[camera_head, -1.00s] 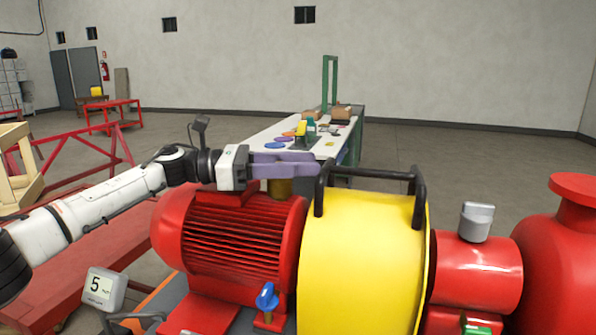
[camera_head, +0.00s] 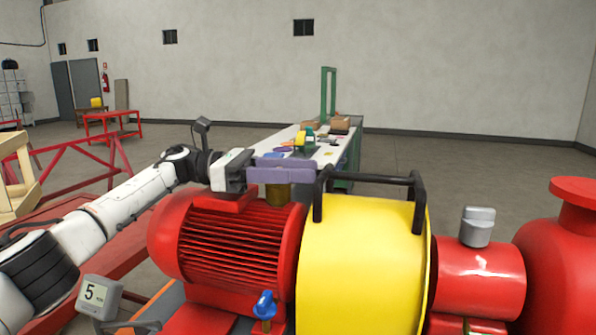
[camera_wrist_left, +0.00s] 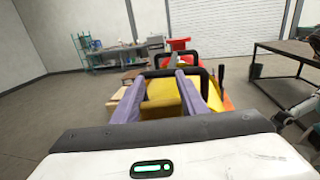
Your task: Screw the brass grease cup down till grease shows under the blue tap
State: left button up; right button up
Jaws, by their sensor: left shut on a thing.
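The brass grease cup (camera_head: 277,193) stands on top behind the red ribbed motor (camera_head: 235,240); only its lower part shows under my fingers. My left gripper (camera_head: 283,172) has purple fingers and is shut on the cup, its fingers level and pointing right. The blue tap (camera_head: 265,303) sits low in front of the motor. No grease can be made out near it. My right gripper is not in view.
A yellow guard (camera_head: 360,265) with a black handle (camera_head: 368,176) stands close right of the fingers. Beyond are a red housing (camera_head: 480,272) and a red vessel (camera_head: 565,245). A grey counter reading 5 (camera_head: 97,294) is at lower left. A white-topped bench (camera_head: 275,145) stands behind.

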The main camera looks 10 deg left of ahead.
pick_arm(q)
jog(key=o, duration=0.8)
jog(key=shift+r, duration=0.35)
jog(key=shift+o, duration=1.2)
jog(key=shift+f, duration=0.2)
jog(key=a, duration=0.2)
jog(key=a+b, duration=0.1)
jog(key=a, duration=0.2)
jog(key=s+a, duration=0.1)
jog(key=a, duration=0.2)
jog(key=shift+s+a, duration=0.2)
jog(key=shift+a, duration=0.9)
